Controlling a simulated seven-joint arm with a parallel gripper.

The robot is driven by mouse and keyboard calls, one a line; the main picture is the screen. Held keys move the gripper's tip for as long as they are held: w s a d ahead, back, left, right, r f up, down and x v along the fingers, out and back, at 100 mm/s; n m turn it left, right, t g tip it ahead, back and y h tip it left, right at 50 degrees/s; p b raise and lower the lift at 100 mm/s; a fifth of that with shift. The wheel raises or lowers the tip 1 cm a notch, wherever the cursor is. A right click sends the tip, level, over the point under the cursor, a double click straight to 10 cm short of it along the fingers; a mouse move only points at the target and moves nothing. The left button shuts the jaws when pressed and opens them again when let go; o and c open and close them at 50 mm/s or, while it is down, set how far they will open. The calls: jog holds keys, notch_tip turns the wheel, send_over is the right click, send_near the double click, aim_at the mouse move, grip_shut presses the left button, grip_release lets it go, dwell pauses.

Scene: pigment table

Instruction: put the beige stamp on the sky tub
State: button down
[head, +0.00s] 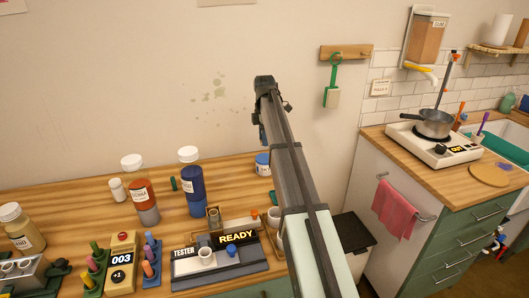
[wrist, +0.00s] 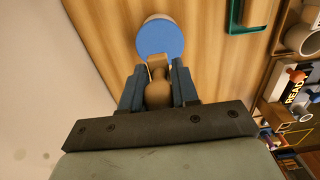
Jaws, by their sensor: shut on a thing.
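My gripper (wrist: 157,84) is shut on the beige stamp (wrist: 158,93), with one blue-grey finger on each side of its rounded handle. The squarish end of the stamp overlaps the lower edge of the blue lid of the sky tub (wrist: 160,36) in the wrist view. I cannot tell whether they touch. In the head view the sky tub (head: 262,165) is a small white tub with blue on it, standing at the back of the wooden table beside my arm. The stamp is not seen in the head view.
A tester with a READY display (head: 238,237) stands in front of the tub. A blue bottle (head: 194,190) and an orange-brown bottle (head: 143,200) stand to the left. A green-edged piece (wrist: 250,14) lies right of the tub in the wrist view. The wall is close behind.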

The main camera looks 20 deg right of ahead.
aim_at(264, 157)
jog(key=shift+f, duration=3)
jog(key=shift+f, duration=0.1)
jog(key=c, duration=0.8)
grip_release()
jog(key=shift+c, duration=0.2)
notch_tip(264, 157, up, 12)
jog(key=shift+r, duration=0.15)
jog(key=shift+a, duration=0.1)
